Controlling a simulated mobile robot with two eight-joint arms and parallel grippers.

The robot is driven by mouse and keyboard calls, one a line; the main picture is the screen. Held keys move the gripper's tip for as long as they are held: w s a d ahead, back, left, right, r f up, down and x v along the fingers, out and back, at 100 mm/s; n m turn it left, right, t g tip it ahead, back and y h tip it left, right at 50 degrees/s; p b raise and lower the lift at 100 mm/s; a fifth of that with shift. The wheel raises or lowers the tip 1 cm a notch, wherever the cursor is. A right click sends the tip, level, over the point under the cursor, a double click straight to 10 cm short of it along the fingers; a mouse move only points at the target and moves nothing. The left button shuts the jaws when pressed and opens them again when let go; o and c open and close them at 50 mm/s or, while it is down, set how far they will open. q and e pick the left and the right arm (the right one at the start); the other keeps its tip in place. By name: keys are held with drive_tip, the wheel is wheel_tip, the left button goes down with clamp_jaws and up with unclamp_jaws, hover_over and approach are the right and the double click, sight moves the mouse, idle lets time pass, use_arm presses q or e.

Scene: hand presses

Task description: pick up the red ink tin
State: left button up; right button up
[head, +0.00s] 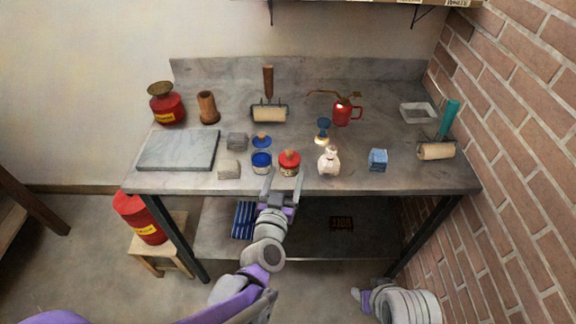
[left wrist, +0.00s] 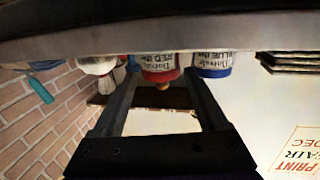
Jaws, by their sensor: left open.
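The red ink tin (head: 289,167) stands upright near the front edge of the bench, with a red lid and a brown knob on top. My left gripper (head: 283,181) is open and empty, just in front of the tin, fingers pointing at it. In the left wrist view, which is upside down, the tin (left wrist: 160,65) shows its "RED INK" label between the two open fingers (left wrist: 160,80). I cannot tell whether they reach past its sides. Part of my right arm's end (head: 361,294) shows low at the right; its jaws are unclear.
An open blue ink tin (head: 261,163) stands close left of the red one; its label also shows in the wrist view (left wrist: 212,66). A white bottle (head: 328,160) stands to the right. A blue lid (head: 262,140) lies behind. The brick wall (head: 500,130) bounds the right side.

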sight(287, 166)
use_arm(q)
drive_tip(key=shift+r+x, duration=0.15)
drive_tip(key=shift+x, duration=0.85)
drive_tip(key=shift+r+x, duration=0.2)
drive_tip(key=shift+x, duration=0.8)
drive_tip(key=shift+r+x, duration=0.15)
drive_tip(key=shift+x, duration=0.85)
clamp_jaws()
